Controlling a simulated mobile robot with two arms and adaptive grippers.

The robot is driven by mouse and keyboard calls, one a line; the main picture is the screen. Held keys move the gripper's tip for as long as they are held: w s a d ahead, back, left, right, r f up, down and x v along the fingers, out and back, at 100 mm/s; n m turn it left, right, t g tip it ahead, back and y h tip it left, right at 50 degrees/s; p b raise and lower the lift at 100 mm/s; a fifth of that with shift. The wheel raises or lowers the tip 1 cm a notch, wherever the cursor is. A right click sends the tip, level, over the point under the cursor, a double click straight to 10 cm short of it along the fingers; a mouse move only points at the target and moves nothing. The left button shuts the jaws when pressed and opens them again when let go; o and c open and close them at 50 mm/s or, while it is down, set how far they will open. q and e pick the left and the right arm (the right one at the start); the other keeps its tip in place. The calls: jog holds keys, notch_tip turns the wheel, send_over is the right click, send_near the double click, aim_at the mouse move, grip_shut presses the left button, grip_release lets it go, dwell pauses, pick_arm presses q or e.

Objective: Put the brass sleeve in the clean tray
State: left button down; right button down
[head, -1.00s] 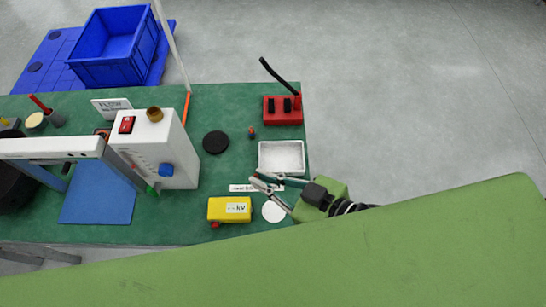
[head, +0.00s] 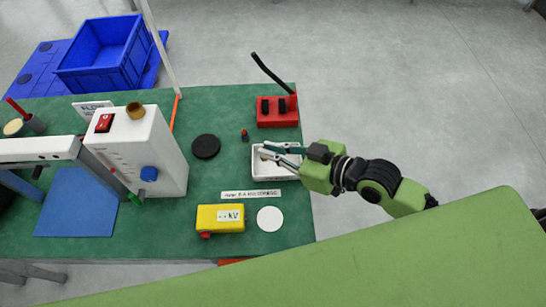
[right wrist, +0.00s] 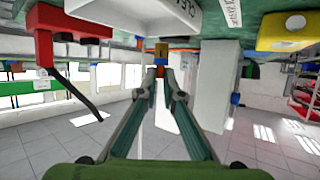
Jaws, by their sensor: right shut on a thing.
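The clean tray (head: 274,177) is a small white open box near the right edge of the green bench; part of it, with lettering, shows at the top of the right wrist view (right wrist: 150,14). My right gripper (head: 264,152) is over the tray, its fingers reaching in from the right. It is shut on a small brass-coloured piece, apparently the brass sleeve (right wrist: 161,48), seen at the fingertips in the right wrist view; the fingers mostly hide it in the head view. I cannot tell if it touches the tray. My left gripper is not in view.
A red box (head: 278,112) with a black lever stands behind the tray. A white machine (head: 150,160) with a brass ring (head: 136,110) on top is left. A black disc (head: 206,146), yellow box (head: 220,218) and white disc (head: 270,218) lie nearby.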

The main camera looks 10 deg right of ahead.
jog(key=f, duration=0.3)
jog(key=shift+w+d+f, duration=0.2)
jog(key=shift+w+f, duration=0.1)
jog(key=shift+w, duration=0.1)
jog(key=shift+f, duration=0.25)
jog(key=shift+f, duration=0.2)
jog(key=c, duration=2.2)
grip_release()
jog(key=shift+r, duration=0.1)
jog(key=shift+s+r, duration=0.1)
jog(key=shift+r, duration=0.05)
jog(key=v, duration=1.1)
jog(key=shift+s+d+r, duration=0.1)
jog(key=shift+s+d, duration=0.15)
jog(key=shift+d, duration=0.05)
